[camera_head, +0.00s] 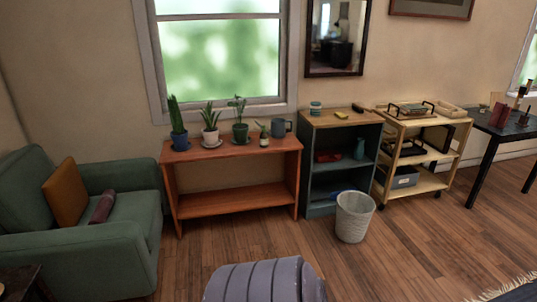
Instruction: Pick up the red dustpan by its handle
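A small red object (327,156) lies on the middle shelf of the dark green shelf unit (318,184), against the wall right of the window. It may be the red dustpan, but it is too small and shaded to make out a handle. No other clear dustpan shape shows. Neither of my grippers is in view.
A white wastebasket (353,217) stands before the unit's right side. An orange-brown plant bench (233,195) is left of it, a wooden cart (424,183) right. A green armchair (126,215) is at left. A ribbed grey form (265,281) fills the bottom centre. Right floor is mostly clear.

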